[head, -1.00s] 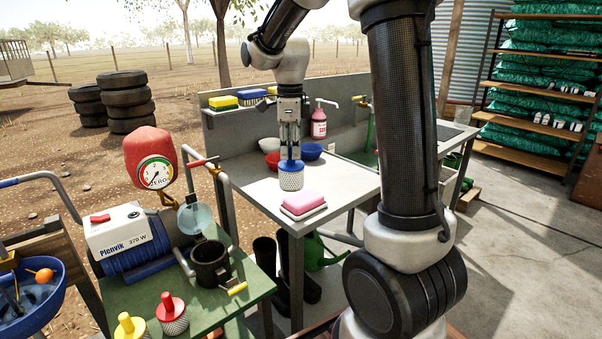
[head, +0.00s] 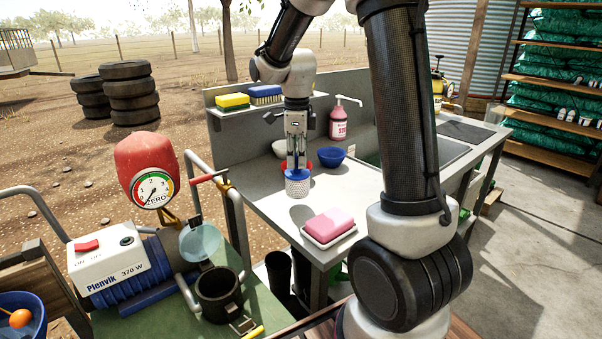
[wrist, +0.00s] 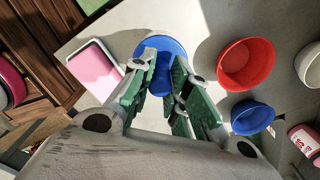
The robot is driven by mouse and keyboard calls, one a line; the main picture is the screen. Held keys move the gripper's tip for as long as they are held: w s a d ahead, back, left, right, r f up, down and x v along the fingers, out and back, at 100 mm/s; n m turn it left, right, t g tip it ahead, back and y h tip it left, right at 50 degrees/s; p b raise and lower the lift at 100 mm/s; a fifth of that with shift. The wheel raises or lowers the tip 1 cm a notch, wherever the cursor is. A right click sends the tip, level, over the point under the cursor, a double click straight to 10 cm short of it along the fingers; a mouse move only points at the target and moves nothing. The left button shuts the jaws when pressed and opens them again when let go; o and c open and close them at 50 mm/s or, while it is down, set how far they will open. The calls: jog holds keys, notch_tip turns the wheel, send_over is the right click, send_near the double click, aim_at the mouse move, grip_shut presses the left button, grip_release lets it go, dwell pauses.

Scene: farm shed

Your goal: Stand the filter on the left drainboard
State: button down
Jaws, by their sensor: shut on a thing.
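The filter (head: 297,184) is a pale mesh cylinder with a blue cap. My gripper (head: 296,165) points down and is shut on the cap, which also shows between the fingers in the wrist view (wrist: 168,78). The filter is upright over the left drainboard (head: 270,204), the grey worktop left of the sink (head: 452,150). Whether its base touches the surface or hangs just above it, I cannot tell.
A pink sponge on a white dish (head: 329,226) lies at the drainboard's front. Behind the filter are a red bowl (wrist: 247,64), a blue bowl (head: 332,156), a white bowl (head: 280,148) and a soap bottle (head: 338,123). A pump cart (head: 120,265) stands left.

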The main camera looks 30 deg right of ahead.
aim_at(297, 172)
jog(key=shift+f, duration=1.95)
jog(key=shift+f, duration=0.15)
jog(key=c, duration=1.4)
grip_release()
jog(key=shift+o, duration=0.2)
